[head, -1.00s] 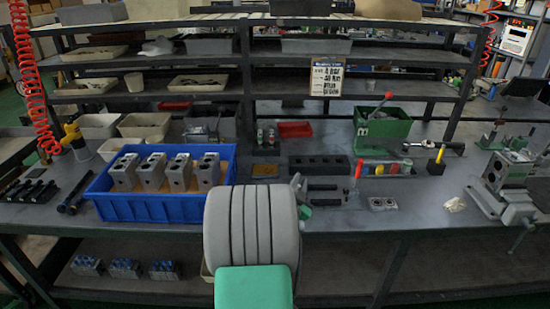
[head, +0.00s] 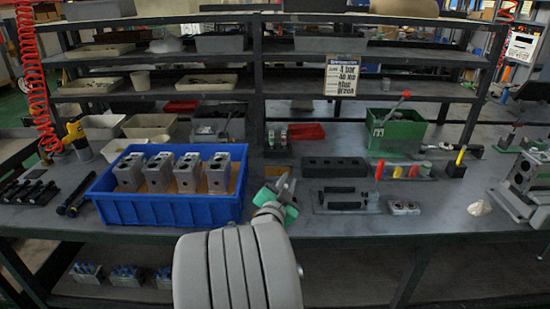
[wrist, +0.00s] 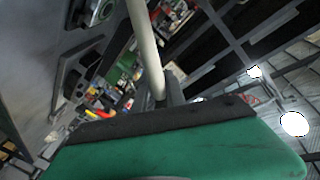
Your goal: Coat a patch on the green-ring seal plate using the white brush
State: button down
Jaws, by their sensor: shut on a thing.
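My gripper (head: 282,190) is above the bench, right of the blue crate, and my arm hides part of it in the head view. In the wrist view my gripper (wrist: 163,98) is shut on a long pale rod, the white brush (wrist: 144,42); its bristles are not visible. A round ringed part with a greenish edge, perhaps the green-ring seal plate (wrist: 97,14), shows at the wrist view's top left, apart from the rod. In the head view a small plate with two round openings (head: 403,207) lies right of my gripper; its ring colours are too small to tell.
The blue crate (head: 165,208) holds several grey valve blocks. A flat plate with black bars (head: 345,207) and a rack of coloured pieces (head: 405,172) lie to the right. A green box (head: 395,133) and shelves stand behind. A clamp fixture (head: 522,185) is far right.

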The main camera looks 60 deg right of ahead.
notch_tip(320, 180, up, 10)
jog(key=w+p, duration=0.1)
jog(key=p, duration=0.2)
jog(key=shift+a+r, duration=0.15)
jog(key=shift+a, duration=0.25)
jog(key=shift+w, duration=0.1)
